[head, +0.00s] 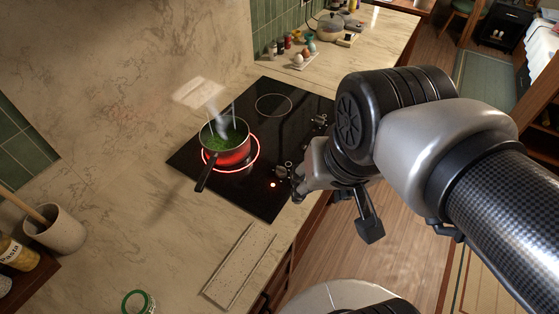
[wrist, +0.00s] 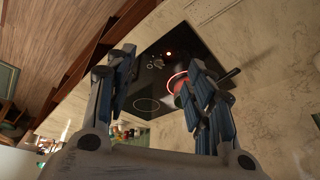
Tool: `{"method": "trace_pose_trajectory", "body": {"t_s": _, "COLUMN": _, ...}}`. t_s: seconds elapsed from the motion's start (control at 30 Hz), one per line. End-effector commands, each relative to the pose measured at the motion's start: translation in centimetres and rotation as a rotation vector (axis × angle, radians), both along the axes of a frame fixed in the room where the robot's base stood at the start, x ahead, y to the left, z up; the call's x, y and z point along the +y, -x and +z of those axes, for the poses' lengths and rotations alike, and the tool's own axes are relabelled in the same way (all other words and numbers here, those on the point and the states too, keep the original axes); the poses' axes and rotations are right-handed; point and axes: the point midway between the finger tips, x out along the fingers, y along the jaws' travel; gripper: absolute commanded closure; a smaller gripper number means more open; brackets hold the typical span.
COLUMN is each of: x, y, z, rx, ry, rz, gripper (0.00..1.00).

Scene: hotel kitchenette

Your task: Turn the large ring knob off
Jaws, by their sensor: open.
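The black glass cooktop (head: 225,182) is set in the marble counter. A red saucepan (head: 231,157) with green contents stands steaming on its larger ring, which glows red. Dark knobs (head: 284,170) sit along the cooktop's right edge, near a lit red light (head: 273,184). More knobs (head: 320,120) lie farther back. My gripper (head: 335,212) is open and empty, just right of the front knobs. In the wrist view the open fingers (wrist: 162,60) frame the knobs (wrist: 155,63) and the red light (wrist: 168,53), apart from them. Which knob is the large ring's cannot be told from markings.
The saucepan's black handle (head: 206,176) points toward the front left. A pale board (head: 240,265) lies on the counter in front of the cooktop. Small jars and eggs (head: 299,58) stand behind it. The wooden floor (head: 400,215) right of the counter is clear.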

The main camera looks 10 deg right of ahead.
Motion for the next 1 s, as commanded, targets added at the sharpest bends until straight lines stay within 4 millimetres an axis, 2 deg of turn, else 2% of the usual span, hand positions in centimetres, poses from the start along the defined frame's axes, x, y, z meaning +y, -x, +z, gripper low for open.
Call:
{"method": "trace_pose_trajectory", "body": {"t_s": 0.03, "x": 0.0, "y": -1.7, "z": 0.2, "rx": 0.027, "ry": -0.026, "rz": -0.067, "gripper": 0.51}}
{"method": "trace_pose_trajectory", "body": {"t_s": 0.13, "x": 0.0, "y": -5.2, "z": 0.4, "rx": 0.068, "ry": -0.08, "rz": -0.224, "gripper": 0.51}}
{"method": "trace_pose_trajectory", "body": {"t_s": 0.27, "x": 0.0, "y": -9.8, "z": -0.2, "rx": 0.12, "ry": -0.142, "rz": -0.431, "gripper": 0.51}}
{"method": "trace_pose_trajectory", "body": {"t_s": 0.37, "x": -0.1, "y": -13.4, "z": -1.5, "rx": 0.157, "ry": -0.182, "rz": -0.592, "gripper": 0.51}}
{"method": "trace_pose_trajectory", "body": {"t_s": 0.5, "x": -0.1, "y": -18.1, "z": -4.2, "rx": 0.206, "ry": -0.226, "rz": -0.816, "gripper": 0.51}}
{"method": "trace_pose_trajectory", "body": {"t_s": 0.6, "x": -0.1, "y": -20.8, "z": -6.4, "rx": 0.234, "ry": -0.247, "rz": -0.956, "gripper": 0.51}}
{"method": "trace_pose_trajectory", "body": {"t_s": 0.8, "x": -0.2, "y": -23.8, "z": -9.4, "rx": 0.261, "ry": -0.269, "rz": -1.132, "gripper": 0.51}}
{"method": "trace_pose_trajectory", "body": {"t_s": 1.0, "x": -0.2, "y": -24.3, "z": -11.0, "rx": 0.266, "ry": -0.273, "rz": -1.17, "gripper": 0.51}}
